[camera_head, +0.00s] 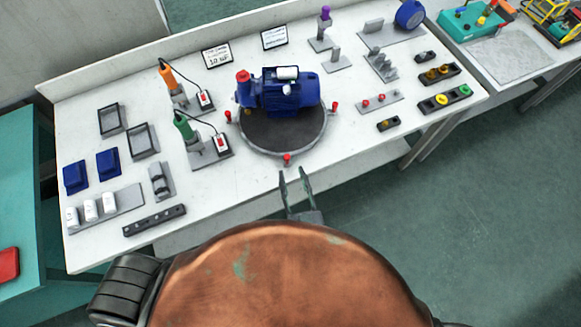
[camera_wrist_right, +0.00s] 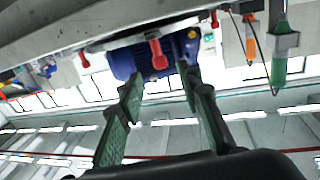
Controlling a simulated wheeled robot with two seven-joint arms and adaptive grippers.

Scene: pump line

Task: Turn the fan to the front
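A blue pump motor (camera_head: 292,94) lies on a round dark turntable (camera_head: 285,135) on the white bench. Its long axis runs left to right in the head view, with a red-capped port at its left end. I cannot make out a separate fan. Red knobs stand on the rim; the front red knob (camera_head: 287,159) is nearest me. My right gripper (camera_head: 293,172) is open and empty just in front of the bench edge. In the right wrist view, the open fingers (camera_wrist_right: 160,85) point toward a red knob (camera_wrist_right: 157,55) and the blue motor (camera_wrist_right: 125,62), apart from both. My left gripper is not in view.
Left of the turntable stand an orange-handled tool (camera_head: 167,77) and a green-handled tool (camera_head: 184,128) with cords. Several fixtures and a grey pin block (camera_head: 380,102) stand to the right. A dark slotted bar (camera_head: 154,220) lies near the front left edge.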

